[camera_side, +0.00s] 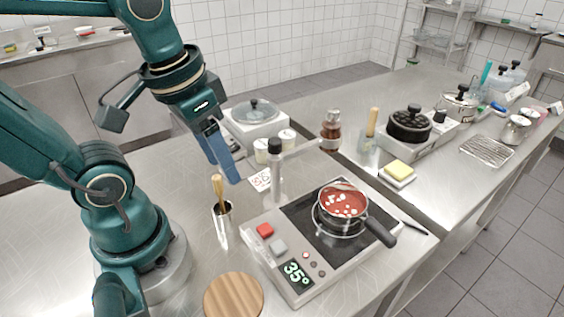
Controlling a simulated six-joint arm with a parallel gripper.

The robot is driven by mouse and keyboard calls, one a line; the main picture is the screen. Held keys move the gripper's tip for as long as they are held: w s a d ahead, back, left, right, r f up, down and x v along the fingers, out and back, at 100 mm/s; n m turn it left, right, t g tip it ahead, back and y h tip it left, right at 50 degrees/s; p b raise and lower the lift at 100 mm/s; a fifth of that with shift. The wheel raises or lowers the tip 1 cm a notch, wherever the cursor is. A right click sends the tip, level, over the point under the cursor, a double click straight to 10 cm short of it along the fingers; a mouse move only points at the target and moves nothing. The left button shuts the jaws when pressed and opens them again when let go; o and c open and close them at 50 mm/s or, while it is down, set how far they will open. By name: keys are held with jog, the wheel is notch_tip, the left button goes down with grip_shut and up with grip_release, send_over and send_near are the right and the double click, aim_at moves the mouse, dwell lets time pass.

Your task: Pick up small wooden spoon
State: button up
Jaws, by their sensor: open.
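A small wooden spoon (218,188) stands upright, slightly tilted, in a metal cup (222,212) on the steel counter. Only its upper part shows above the rim; the rest is hidden inside the cup. My gripper (226,170) hangs above and close to the spoon, with its blue-grey fingers pointing down. It holds nothing that I can see. I cannot tell the exact distance in depth between the fingers and the spoon.
A hot plate (276,276) carries a pot of red sauce (343,200), its handle pointing right. A round wooden board (234,296) lies in front. Jars (287,138) and a lidded scale or cooker (256,112) stand behind.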

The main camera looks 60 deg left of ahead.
aim_at(216, 177)
jog(key=a+n+g, duration=0.1)
jog(key=a+f+n+g, duration=0.1)
jog(key=a, duration=0.1)
jog(key=shift+w+g, duration=0.1)
jog(key=shift+g, duration=0.3)
jog(key=shift+a+f+n, duration=0.15)
jog(key=shift+f+n, duration=0.05)
jog(key=shift+n, duration=0.1)
jog(key=shift+f, duration=2.55)
grip_shut()
